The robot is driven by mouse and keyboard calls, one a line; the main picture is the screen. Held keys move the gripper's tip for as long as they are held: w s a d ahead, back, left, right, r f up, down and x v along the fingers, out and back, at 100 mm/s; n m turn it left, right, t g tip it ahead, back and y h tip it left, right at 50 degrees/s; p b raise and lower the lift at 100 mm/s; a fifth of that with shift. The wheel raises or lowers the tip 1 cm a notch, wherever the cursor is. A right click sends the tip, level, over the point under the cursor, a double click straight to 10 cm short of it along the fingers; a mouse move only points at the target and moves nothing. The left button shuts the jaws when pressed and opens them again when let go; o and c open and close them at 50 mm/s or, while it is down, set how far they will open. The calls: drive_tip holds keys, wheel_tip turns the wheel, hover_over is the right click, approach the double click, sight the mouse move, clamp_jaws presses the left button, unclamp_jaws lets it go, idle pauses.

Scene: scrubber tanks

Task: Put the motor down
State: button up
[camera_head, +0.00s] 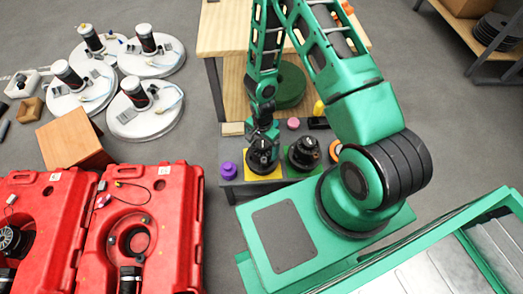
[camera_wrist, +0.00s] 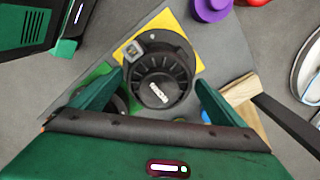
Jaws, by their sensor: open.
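The black motor (camera_wrist: 158,82) sits on a yellow square pad (camera_wrist: 134,48) on a low grey table. It also shows in the head view (camera_head: 262,157), on the yellow pad (camera_head: 262,174). My gripper (camera_wrist: 150,98) is open, with its green fingers spread to either side of the motor's lower part in the wrist view. I cannot tell whether the fingers touch it. In the head view my gripper (camera_head: 263,135) is right above the motor. A second black motor (camera_head: 303,153) sits on a green pad to the right, partly hidden behind my gripper in the wrist view.
A purple knobbed piece (camera_head: 229,170) stands left of the yellow pad, and a pink piece (camera_head: 293,123) lies behind. A wooden table (camera_head: 228,35) stands behind.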

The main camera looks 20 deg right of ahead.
drive_tip(key=shift+d+r, duration=0.1)
drive_tip(key=shift+r, duration=3.8)
drive_tip(key=s+d+r+n+h, duration=0.1)
drive_tip(key=s+d+r+n, duration=0.1)
drive_tip(key=d+r, duration=0.75)
drive_tip(key=s+d+r+n+h, duration=0.1)
drive_tip(key=d+r, duration=0.4)
drive_tip(key=r, duration=1)
drive_tip(key=s+d+r+n+y, duration=0.2)
drive_tip(key=s+r+n, duration=0.1)
drive_tip(key=s+r, duration=1.3)
drive_tip(key=s, duration=0.4)
drive_tip(key=shift+s+d+r, duration=0.15)
drive_tip(key=shift+d+r, duration=0.1)
drive_tip(key=shift+d, duration=0.15)
